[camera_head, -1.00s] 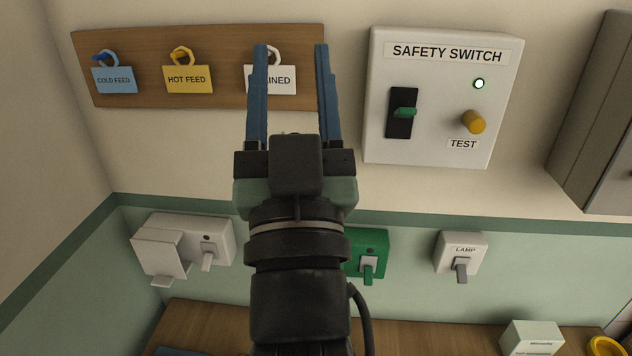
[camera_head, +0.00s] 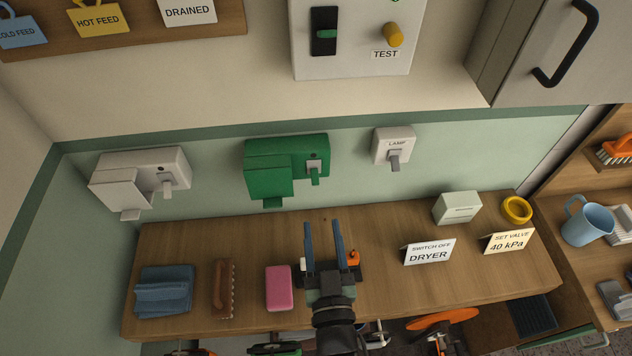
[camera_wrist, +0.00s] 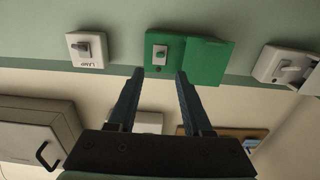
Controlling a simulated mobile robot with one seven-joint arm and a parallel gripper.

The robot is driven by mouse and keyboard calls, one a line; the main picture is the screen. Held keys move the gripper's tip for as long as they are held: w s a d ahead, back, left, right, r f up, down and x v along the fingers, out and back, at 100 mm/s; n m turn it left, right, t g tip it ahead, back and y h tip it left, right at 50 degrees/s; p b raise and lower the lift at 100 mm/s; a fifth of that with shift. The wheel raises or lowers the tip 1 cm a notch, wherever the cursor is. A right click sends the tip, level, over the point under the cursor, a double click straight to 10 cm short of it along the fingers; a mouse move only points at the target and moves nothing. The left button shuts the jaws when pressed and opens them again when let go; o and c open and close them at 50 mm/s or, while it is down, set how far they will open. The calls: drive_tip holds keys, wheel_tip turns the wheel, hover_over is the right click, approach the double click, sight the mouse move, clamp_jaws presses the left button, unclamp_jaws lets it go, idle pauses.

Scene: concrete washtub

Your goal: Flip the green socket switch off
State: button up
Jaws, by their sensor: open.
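The green socket (camera_head: 287,166) is mounted on the wall in the middle of the head view. It has a flap on its left and a small switch lever (camera_head: 314,174) on its right, pointing down and outward. The socket also shows upside down in the wrist view (camera_wrist: 205,62), with its switch (camera_wrist: 159,54) between the fingertip directions. My gripper (camera_head: 323,225) is open and empty, below the green socket and in front of the wall, above the wooden counter. It touches neither socket nor switch.
A white socket (camera_head: 140,178) is left of the green one, and a lamp switch (camera_head: 393,148) is right. The safety switch box (camera_head: 355,40) is above. The counter (camera_head: 380,225) holds a pink sponge (camera_head: 278,288), a brush (camera_head: 223,288), a blue cloth (camera_head: 164,290) and a "switch off dryer" card (camera_head: 430,252).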

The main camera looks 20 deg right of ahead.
sight(315, 177)
drive_tip(key=p+x, duration=0.1)
drive_tip(key=x, duration=0.9)
drive_tip(key=shift+w, duration=0.2)
drive_tip(key=shift+c, duration=0.3)
clamp_jaws()
